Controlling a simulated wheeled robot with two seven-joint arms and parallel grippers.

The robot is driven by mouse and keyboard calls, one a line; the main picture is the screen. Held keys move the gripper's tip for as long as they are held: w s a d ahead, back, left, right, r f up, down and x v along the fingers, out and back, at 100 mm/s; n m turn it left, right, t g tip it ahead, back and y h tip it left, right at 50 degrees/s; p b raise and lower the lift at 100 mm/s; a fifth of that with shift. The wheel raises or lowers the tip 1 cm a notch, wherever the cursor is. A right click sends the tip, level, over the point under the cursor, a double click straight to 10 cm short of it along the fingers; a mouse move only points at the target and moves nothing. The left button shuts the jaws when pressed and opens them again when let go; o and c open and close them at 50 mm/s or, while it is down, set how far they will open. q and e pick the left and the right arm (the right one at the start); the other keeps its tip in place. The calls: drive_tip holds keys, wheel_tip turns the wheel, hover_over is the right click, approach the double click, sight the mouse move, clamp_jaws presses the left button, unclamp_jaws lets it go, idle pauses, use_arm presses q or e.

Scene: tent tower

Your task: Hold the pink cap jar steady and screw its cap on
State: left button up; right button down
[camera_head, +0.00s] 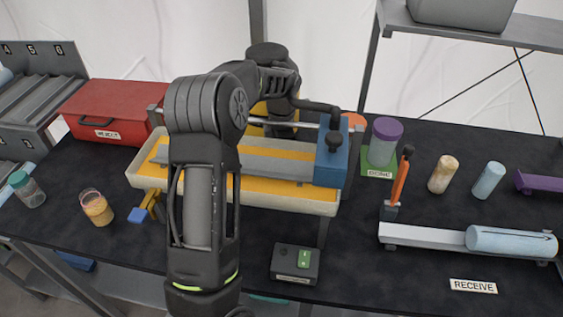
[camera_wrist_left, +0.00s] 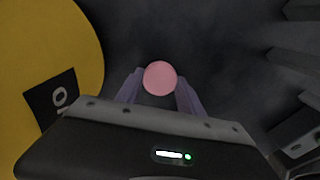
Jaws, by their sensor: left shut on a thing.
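My left gripper (camera_wrist_left: 159,88) is shut on a round pink cap (camera_wrist_left: 160,78), seen from above between its two fingers in the left wrist view. Whether a jar is under the cap cannot be seen. In the head view my left arm reaches over the shallow tray to the back of the table, and its fingers and the cap are hidden. An open-looking jar (camera_head: 97,208) with amber contents and a pinkish rim stands at the left front of the table. My right gripper is not in view.
A large yellow round object (camera_wrist_left: 50,70) is close beside my left gripper. The cream tray (camera_head: 322,208) with a blue block (camera_head: 331,155) stands mid-table. A teal-capped jar (camera_head: 27,190), red box (camera_head: 108,110) and purple-capped jar (camera_head: 384,145) stand around. A black switch box (camera_head: 295,264) is in front.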

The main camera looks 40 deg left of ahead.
use_arm(q)
drive_tip(key=shift+r, duration=0.15)
wheel_tip(320, 180, up, 19)
drive_tip(key=p, duration=0.4)
drive_tip(key=s+a, duration=0.4)
drive_tip(key=a, duration=0.4)
drive_tip(key=s+a+f+p, duration=0.1)
drive_tip(key=s+a, duration=0.3)
drive_tip(key=a, duration=0.3)
drive_tip(key=shift+s+a+f, duration=0.15)
drive_tip(key=shift+s+a, duration=0.2)
drive_tip(key=shift+a, duration=0.05)
